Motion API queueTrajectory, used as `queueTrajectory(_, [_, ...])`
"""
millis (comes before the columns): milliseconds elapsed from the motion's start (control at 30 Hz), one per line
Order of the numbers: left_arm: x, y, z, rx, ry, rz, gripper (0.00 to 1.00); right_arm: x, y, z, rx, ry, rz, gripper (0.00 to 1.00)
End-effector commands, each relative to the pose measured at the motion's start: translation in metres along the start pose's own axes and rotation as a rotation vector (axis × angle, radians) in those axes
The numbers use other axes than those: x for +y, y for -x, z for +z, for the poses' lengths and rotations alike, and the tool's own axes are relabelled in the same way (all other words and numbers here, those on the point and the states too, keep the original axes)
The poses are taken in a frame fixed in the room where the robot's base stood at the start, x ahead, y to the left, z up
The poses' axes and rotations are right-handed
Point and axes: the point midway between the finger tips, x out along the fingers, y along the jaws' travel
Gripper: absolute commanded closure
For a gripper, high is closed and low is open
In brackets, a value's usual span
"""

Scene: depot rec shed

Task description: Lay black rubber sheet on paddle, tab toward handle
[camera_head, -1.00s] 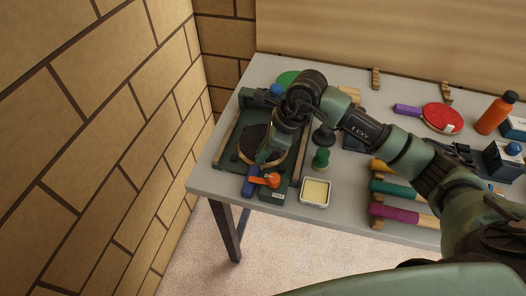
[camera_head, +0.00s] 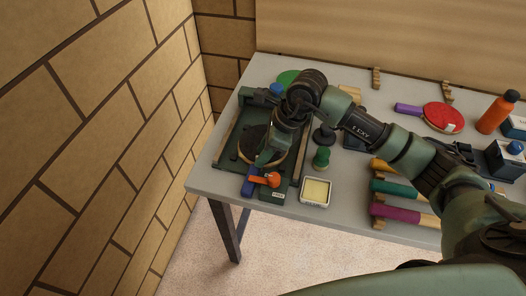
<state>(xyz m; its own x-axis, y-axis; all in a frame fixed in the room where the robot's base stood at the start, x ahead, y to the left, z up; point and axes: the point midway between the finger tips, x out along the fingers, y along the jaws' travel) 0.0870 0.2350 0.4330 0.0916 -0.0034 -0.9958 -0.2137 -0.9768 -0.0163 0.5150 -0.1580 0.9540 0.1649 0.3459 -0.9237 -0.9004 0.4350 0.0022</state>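The paddle (camera_head: 246,157) lies in a dark green fixture (camera_head: 227,150) at the table's left end, with its blue handle (camera_head: 250,181) toward the front edge. Its round head looks dark with a thin tan rim. I cannot tell whether the dark face is the black rubber sheet, and no tab is visible. My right gripper (camera_head: 271,152) is low over the right part of the paddle head and hides much of it. Whether its fingers are apart or closed on something is hidden. My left gripper is out of view.
An orange knob (camera_head: 271,180) stands beside the handle. A pale square dish (camera_head: 316,192), a green-topped stamp (camera_head: 321,157) and a rack of coloured handles (camera_head: 398,189) are to the right. A red paddle (camera_head: 442,117) and orange bottle (camera_head: 495,114) are farther back. A brick wall borders the left.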

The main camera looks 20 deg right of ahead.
Motion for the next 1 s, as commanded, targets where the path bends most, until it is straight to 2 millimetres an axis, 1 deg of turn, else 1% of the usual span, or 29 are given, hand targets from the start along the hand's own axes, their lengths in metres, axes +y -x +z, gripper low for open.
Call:
queueTrajectory(167, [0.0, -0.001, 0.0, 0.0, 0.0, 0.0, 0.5, 0.0, 0.001, 0.0, 0.0, 0.0, -0.001, 0.67])
queueTrajectory(267, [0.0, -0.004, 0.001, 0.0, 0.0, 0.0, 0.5, -0.002, 0.009, 0.0, -0.001, 0.001, -0.004, 0.67])
queueTrajectory(367, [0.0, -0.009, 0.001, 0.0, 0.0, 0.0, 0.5, -0.001, 0.023, -0.001, 0.0, 0.001, -0.005, 0.67])
queueTrajectory(500, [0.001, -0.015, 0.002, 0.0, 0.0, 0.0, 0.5, -0.002, 0.049, -0.001, -0.002, 0.001, -0.006, 0.67])
queueTrajectory(600, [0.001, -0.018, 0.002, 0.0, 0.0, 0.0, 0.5, -0.001, 0.063, 0.0, -0.001, 0.001, -0.004, 0.67])
queueTrajectory(700, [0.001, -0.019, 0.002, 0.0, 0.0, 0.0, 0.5, -0.001, 0.073, 0.0, 0.0, 0.001, -0.002, 0.67])
queueTrajectory(800, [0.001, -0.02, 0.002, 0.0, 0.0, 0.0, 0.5, 0.0, 0.078, 0.0, -0.001, 0.0, -0.001, 0.67])
queueTrajectory(1000, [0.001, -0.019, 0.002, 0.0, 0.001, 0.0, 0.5, 0.0, 0.078, 0.0, 0.0, 0.0, 0.0, 0.67])
